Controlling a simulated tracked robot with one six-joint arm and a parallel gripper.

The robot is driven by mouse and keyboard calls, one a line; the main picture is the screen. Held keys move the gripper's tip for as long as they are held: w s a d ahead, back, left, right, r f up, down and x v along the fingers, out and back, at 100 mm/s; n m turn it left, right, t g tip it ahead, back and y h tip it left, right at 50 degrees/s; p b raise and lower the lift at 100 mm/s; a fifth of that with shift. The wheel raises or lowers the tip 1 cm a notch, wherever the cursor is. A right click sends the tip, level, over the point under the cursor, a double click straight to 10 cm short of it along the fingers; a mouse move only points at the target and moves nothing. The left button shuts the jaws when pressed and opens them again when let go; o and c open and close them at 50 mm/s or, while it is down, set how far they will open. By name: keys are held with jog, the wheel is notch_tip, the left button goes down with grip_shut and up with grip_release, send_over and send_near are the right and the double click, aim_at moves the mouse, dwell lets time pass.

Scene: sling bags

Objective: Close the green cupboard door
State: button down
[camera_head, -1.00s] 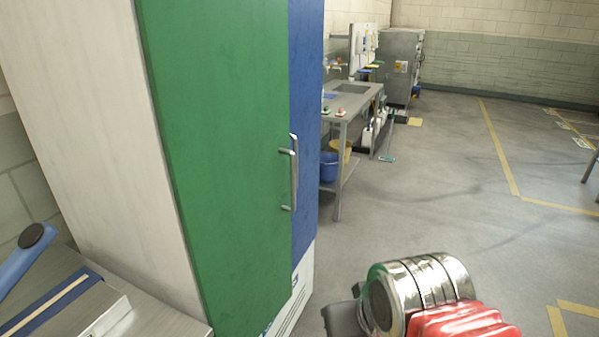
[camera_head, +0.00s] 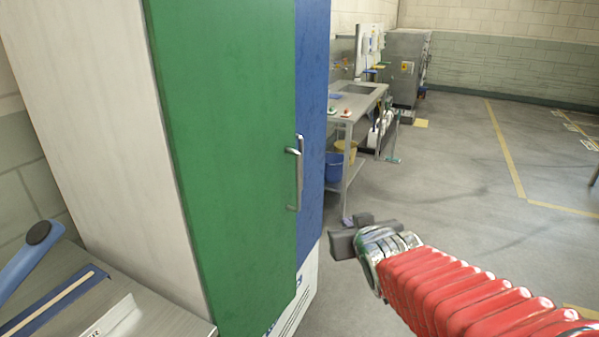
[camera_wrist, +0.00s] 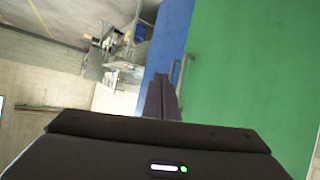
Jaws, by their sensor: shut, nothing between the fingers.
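The green cupboard door (camera_head: 232,150) fills the left middle of the head view, beside a blue door (camera_head: 311,120). It looks nearly flush with the cupboard front; I cannot tell if a gap is left. Its metal handle (camera_head: 294,180) is on its right edge, near the blue door. My gripper (camera_head: 363,219) is right of the doors, with its fingers together and empty, apart from the handle in the head view. In the wrist view, my gripper (camera_wrist: 162,78) points toward the seam between the blue door (camera_wrist: 172,38) and the green door (camera_wrist: 240,85).
A bench with a blue device (camera_head: 25,255) stands against the cupboard's white side (camera_head: 100,140) at left. A metal sink table (camera_head: 352,105) with a blue bucket (camera_head: 333,167) is behind the cupboard. The floor (camera_head: 455,170) to the right is clear.

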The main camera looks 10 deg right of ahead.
aim_at(298, 167)
jog(key=w+a+r+n+t+y, duration=0.1)
jog(key=w+a+n+t+y, duration=0.1)
jog(key=w+t+y, duration=0.3)
jog(key=shift+w+a+r+n, duration=0.3)
jog(key=shift+w+a, duration=0.25)
jog(key=shift+w, duration=1.2)
jog(key=x, duration=1.4)
jog(key=shift+a, duration=0.1)
